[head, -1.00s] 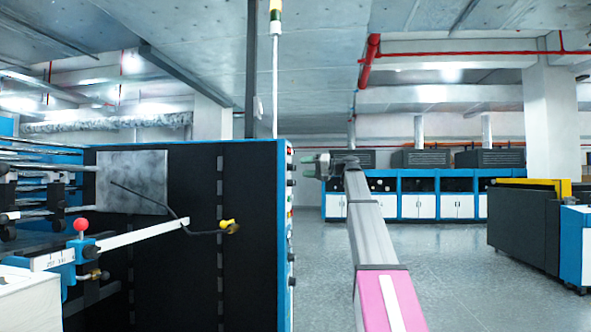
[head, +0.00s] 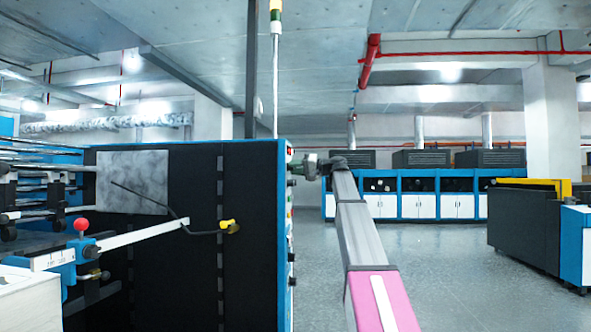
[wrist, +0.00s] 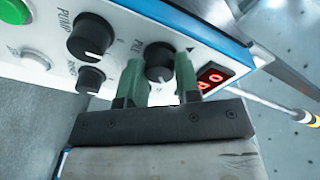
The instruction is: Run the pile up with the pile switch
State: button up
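The machine's control panel (wrist: 118,42) fills the top of the wrist view. A black rotary knob (wrist: 159,58) sits under a partly hidden label starting with "P"; I take it for the pile switch. My gripper (wrist: 160,72) has its two green fingertips apart, one on each side of this knob. I cannot tell whether they touch it. In the head view, my gripper (head: 306,167) is at the panel edge of the dark machine (head: 255,225); the panel face is seen nearly edge-on there. The pile itself cannot be made out.
The "PUMP" knob (wrist: 90,37) and a smaller black knob (wrist: 90,79) are left of my fingers. A green button (wrist: 35,60) is further left. A red digital display (wrist: 213,77) is close on the right. The floor (head: 440,265) to the right is clear.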

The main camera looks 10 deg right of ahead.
jog(key=shift+n, duration=0.3)
jog(key=shift+f+n+y, duration=0.1)
jog(key=shift+n+y, duration=0.4)
jog(key=shift+n, duration=3.8)
jog(key=o, duration=0.9)
jog(key=shift+d, duration=0.15)
jog(key=v, duration=1)
jog(key=shift+d, duration=0.3)
